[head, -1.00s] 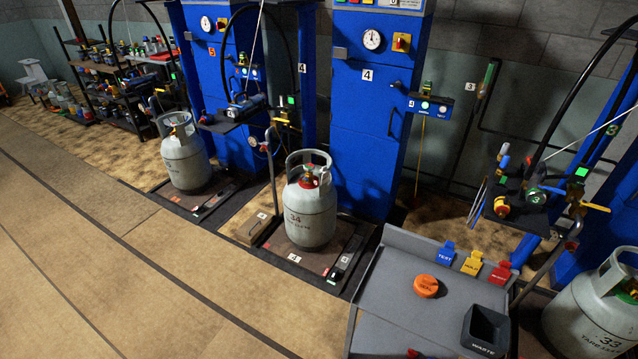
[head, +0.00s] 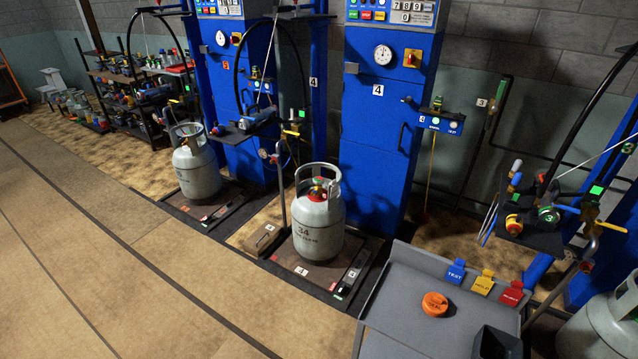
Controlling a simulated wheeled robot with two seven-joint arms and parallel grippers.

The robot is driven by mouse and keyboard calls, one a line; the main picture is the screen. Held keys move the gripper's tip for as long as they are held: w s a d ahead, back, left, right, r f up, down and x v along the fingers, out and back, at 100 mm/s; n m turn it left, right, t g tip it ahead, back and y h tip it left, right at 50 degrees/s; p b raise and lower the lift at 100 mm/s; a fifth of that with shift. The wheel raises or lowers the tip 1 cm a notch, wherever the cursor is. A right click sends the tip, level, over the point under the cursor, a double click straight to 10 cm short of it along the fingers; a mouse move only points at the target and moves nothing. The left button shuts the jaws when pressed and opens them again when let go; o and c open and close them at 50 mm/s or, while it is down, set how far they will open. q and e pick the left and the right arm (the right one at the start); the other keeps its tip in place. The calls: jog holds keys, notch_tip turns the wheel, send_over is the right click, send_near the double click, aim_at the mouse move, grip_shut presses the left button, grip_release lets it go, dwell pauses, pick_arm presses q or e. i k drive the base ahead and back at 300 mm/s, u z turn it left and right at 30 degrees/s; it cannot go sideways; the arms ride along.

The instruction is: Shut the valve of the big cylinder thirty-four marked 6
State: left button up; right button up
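The big cylinder marked 34 (head: 319,238) stands upright on the scale platform marked 4 (head: 322,275), in the middle of the head view. It is pale grey with a red ring at its top and an open collar handle. Its valve (head: 319,190) sits inside the collar, with red and some green and brass colour. The valve is small and partly hidden by the collar, so I cannot tell whether it is open or shut. I cannot make out a 6 on the cylinder. Neither of my grippers is in view.
A blue scale column marked 4 (head: 385,140) stands behind the cylinder. Another grey cylinder (head: 196,170) stands on a platform to the left. A grey bench (head: 395,315) with an orange disc (head: 434,304) is at the front right. The floor (head: 130,270) at the front left is clear.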

aim_at(318, 181)
jog(key=u, duration=1.05)
jog(key=i, duration=2.65)
jog(key=z, duration=3.3)
